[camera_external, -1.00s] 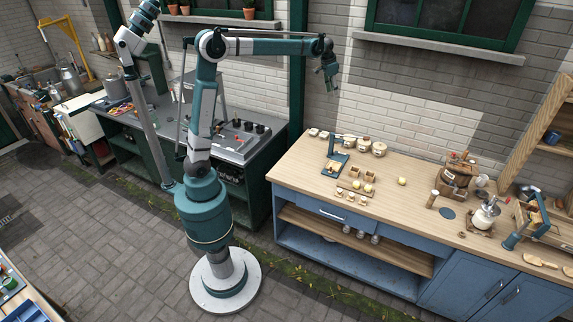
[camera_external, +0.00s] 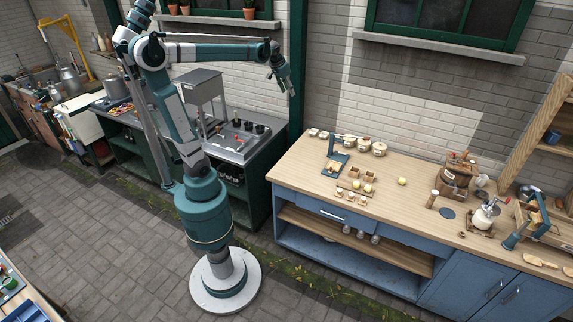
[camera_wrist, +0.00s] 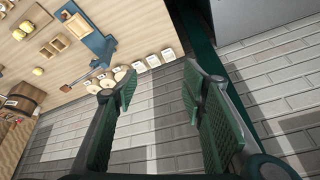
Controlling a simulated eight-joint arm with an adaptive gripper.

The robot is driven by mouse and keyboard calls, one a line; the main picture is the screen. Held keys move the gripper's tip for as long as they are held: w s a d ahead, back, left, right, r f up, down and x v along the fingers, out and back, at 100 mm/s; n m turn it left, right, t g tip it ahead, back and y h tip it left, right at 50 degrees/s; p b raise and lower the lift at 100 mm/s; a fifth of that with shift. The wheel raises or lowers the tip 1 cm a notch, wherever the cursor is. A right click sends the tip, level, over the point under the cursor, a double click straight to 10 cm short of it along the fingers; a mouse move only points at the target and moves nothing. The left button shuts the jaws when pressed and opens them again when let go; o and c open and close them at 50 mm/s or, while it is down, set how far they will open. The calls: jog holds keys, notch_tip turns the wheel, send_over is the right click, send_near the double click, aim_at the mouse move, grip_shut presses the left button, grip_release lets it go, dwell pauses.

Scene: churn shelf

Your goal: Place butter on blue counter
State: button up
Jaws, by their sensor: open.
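The blue counter (camera_external: 330,178) has a pale wooden top and stands right of my arm in the external view; its top also shows in the wrist view (camera_wrist: 138,28). A round pale-yellow lump that looks like butter (camera_external: 402,181) lies alone on this top, and it also appears in the wrist view (camera_wrist: 38,71). Similar yellow lumps (camera_external: 368,188) sit in or beside small wooden moulds near the front edge. My gripper (camera_external: 287,84) is open and empty, held high in the air left of the counter. Its two green-padded fingers stand wide apart in the wrist view (camera_wrist: 160,84).
A blue press-like stand (camera_external: 335,163) and several lidded jars (camera_external: 379,149) stand at the counter's back left. A dark green pillar (camera_external: 297,70) rises behind my gripper. Bare wood lies around the single lump.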

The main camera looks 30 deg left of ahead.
jog(key=s+a+f+n, duration=0.1)
jog(key=s+a+f, duration=0.4)
jog(key=s, duration=0.3)
jog(key=s+a+f+n+t+y, duration=0.1)
jog(key=s+a+f+n, duration=0.1)
jog(key=s+a+f, duration=0.3)
jog(key=s+a+f+n+t, duration=0.1)
jog(key=s+a+f+n, duration=0.1)
jog(key=s+a+f, duration=0.3)
jog(key=s+a, duration=0.4)
jog(key=s, duration=0.2)
jog(key=shift+s, duration=0.25)
jog(key=shift+f, duration=0.1)
jog(key=shift+f+b, duration=1.85)
jog(key=shift+b, duration=0.05)
